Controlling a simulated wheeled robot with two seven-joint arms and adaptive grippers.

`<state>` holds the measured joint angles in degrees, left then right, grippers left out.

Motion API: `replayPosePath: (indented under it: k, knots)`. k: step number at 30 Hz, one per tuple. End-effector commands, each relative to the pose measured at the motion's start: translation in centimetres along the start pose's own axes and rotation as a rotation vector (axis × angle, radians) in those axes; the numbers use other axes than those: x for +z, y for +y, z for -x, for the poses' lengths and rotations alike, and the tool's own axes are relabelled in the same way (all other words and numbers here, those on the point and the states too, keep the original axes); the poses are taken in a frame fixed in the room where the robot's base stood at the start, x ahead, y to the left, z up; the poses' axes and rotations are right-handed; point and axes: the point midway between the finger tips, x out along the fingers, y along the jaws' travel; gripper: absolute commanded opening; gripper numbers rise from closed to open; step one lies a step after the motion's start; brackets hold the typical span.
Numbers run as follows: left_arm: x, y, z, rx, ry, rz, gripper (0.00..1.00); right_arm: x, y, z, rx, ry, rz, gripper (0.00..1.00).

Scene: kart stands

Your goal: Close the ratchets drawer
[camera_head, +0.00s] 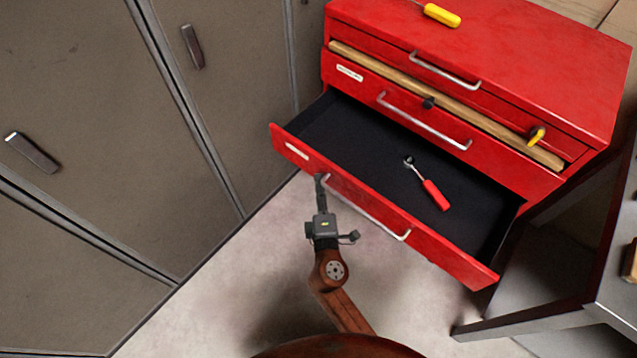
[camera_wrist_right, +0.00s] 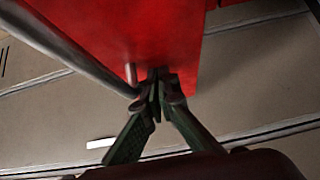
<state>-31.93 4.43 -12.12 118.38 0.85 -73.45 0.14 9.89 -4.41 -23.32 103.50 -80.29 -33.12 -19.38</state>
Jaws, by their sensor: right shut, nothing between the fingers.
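The open bottom drawer (camera_head: 388,213) of the red cabinet is pulled well out. A ratchet with a red grip (camera_head: 433,193) lies on its black lining. The drawer has a silver bar handle (camera_head: 366,208) and a white label (camera_head: 297,151), too small to read. My right gripper (camera_head: 320,178) is shut and empty at the drawer front, beside the handle's left end. In the right wrist view the closed fingertips (camera_wrist_right: 158,88) are against or very near the red front (camera_wrist_right: 170,35), beside the handle bar (camera_wrist_right: 75,48); contact is unclear. My left gripper is not in view.
The upper drawers (camera_head: 450,122) are shut, with a wooden strip (camera_head: 460,105) across them. A yellow-handled tool (camera_head: 442,15) lies on the cabinet top. Grey lockers (camera_head: 90,130) stand at left, a dark metal stand (camera_head: 560,270) at right. Floor (camera_head: 220,290) before the drawer is clear.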

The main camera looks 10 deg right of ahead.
Motion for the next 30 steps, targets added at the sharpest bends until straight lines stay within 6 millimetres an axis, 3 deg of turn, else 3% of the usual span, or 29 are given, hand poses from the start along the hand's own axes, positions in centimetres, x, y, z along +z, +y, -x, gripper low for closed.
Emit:
replayPosePath:
  k: [4, 8, 15, 24, 30]
  knots:
    - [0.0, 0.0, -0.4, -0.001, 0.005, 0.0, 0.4, 1.3, 0.2, -1.2, 0.003, -0.003, 0.003, 0.0]
    - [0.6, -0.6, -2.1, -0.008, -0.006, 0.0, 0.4, 3.1, 0.3, -3.0, 0.004, -0.004, 0.003, 0.0]
    - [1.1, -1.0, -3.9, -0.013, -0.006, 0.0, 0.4, 7.6, 0.3, -7.5, 0.004, -0.004, 0.004, 0.0]
    - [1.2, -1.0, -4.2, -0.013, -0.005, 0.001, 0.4, 13.0, 0.1, -12.9, 0.002, -0.004, 0.003, 0.0]
    - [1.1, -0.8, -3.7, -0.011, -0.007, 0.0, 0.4, 15.5, 0.0, -15.4, 0.0, -0.003, 0.002, 0.0]
